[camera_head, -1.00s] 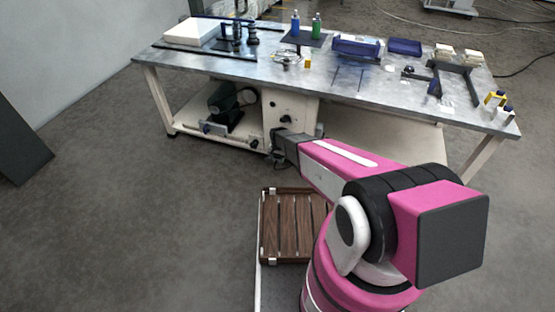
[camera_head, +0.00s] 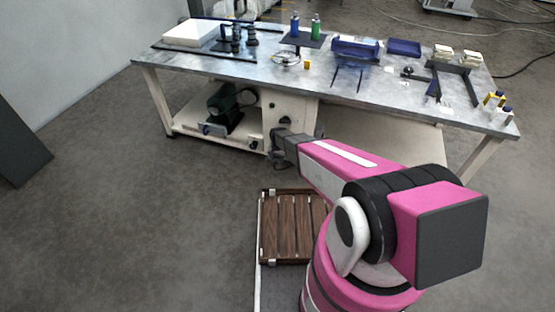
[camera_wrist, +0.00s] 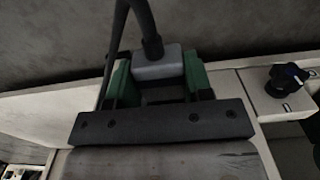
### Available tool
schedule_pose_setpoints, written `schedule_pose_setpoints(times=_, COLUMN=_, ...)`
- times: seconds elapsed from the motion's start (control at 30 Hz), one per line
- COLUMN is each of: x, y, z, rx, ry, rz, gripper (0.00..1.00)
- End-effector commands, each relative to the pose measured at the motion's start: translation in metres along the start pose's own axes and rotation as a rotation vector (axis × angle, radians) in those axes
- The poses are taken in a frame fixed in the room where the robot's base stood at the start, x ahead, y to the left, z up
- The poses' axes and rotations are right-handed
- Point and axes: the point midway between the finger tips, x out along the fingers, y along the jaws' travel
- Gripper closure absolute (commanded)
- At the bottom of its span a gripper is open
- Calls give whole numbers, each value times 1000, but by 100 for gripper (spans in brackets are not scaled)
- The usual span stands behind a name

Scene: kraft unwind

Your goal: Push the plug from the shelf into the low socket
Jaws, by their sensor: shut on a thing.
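The plug (camera_wrist: 158,66) is a grey block with a dark cable rising from it in the wrist view. My gripper (camera_wrist: 157,88) is shut on it, with a green-padded finger on each side. In the head view my gripper (camera_head: 279,143) is at the front of the pale cabinet panel (camera_head: 298,106) under the table. The low socket is not seen; my gripper and arm cover that part of the panel. I cannot tell how far the plug is in.
A black knob (camera_head: 285,120) is on the panel just above my gripper; it also shows in the wrist view (camera_wrist: 288,79). A lower shelf (camera_head: 186,122) with a green machine (camera_head: 222,102) is left of the cabinet. A brown slatted crate (camera_head: 291,229) is below my arm.

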Motion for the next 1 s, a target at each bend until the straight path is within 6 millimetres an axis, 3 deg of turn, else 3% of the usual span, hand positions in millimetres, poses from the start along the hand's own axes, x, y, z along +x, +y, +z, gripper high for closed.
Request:
schedule_pose_setpoints(times=0.27, x=0, y=0, z=-2, rx=0, ry=0, rz=0, gripper=80)
schedule_pose_setpoints(times=0.3, x=0, y=0, z=-2, rx=0, ry=0, rz=0, gripper=47)
schedule_pose_setpoints(times=0.37, x=0, y=0, z=-2, rx=0, ry=0, rz=0, gripper=28)
schedule_pose_setpoints(times=0.4, x=0, y=0, z=-2, rx=0, ry=0, rz=0, gripper=24)
schedule_pose_setpoints(times=0.77, x=-3, y=0, z=-1, rx=0, ry=0, rz=0, gripper=24)
schedule_pose_setpoints(times=1.0, x=-28, y=1, z=0, rx=0, ry=1, rz=-1, gripper=24)
